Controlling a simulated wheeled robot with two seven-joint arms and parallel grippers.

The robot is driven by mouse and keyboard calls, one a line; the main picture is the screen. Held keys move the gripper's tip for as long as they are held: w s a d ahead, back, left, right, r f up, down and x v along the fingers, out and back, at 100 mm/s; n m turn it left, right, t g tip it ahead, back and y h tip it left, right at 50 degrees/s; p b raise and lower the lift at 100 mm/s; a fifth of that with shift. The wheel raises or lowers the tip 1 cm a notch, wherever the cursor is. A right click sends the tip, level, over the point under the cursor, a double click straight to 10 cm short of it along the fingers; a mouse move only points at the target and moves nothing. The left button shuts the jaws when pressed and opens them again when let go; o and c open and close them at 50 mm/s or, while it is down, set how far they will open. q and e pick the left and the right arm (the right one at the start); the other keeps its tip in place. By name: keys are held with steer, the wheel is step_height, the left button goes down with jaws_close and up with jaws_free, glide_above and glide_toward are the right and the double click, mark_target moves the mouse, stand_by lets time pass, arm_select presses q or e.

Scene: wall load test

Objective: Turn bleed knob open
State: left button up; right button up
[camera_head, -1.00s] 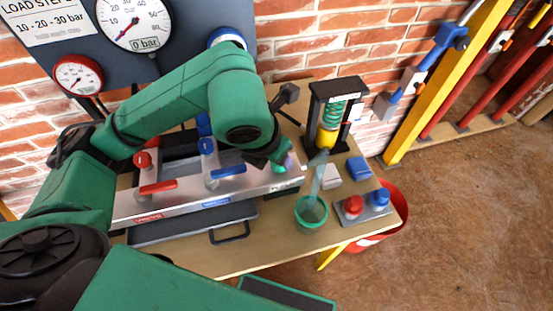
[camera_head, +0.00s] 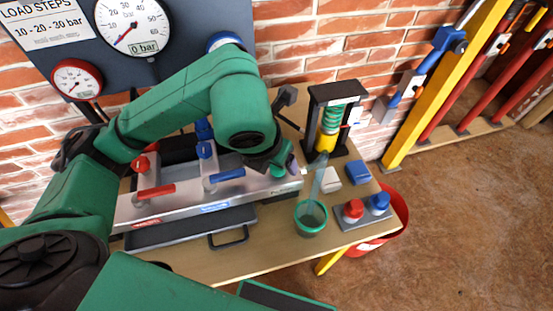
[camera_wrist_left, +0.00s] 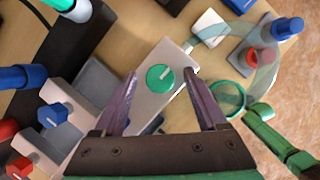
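A round green knob (camera_wrist_left: 160,77) with a pale line across its face sits on the light block at the end of the metal manifold (camera_wrist_left: 150,102). In the head view the manifold (camera_head: 130,212) lies along the bench, and my left wrist mostly hides its right end. My left gripper (camera_wrist_left: 165,78) is open, with one purple-grey finger on each side of the green knob in the wrist view. A gap shows between knob and fingers; their depth relative to it is unclear. In the head view the left gripper (camera_head: 284,164) is over the manifold's right end. My right gripper is not in view.
Red (camera_head: 155,191) and blue (camera_head: 227,175) levers stand left of my wrist. A green-rimmed cup (camera_head: 311,217) with a clear tube, a spring stand (camera_head: 333,116) and red and blue caps (camera_head: 354,208) stand right. The large gauge (camera_head: 132,22) reads 0 bar.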

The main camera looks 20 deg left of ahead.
arm_select(q)
steer(key=p+v, duration=0.2)
steer(key=v, duration=1.2)
steer(key=shift+s+r, duration=0.2)
steer(key=shift+r, duration=0.1)
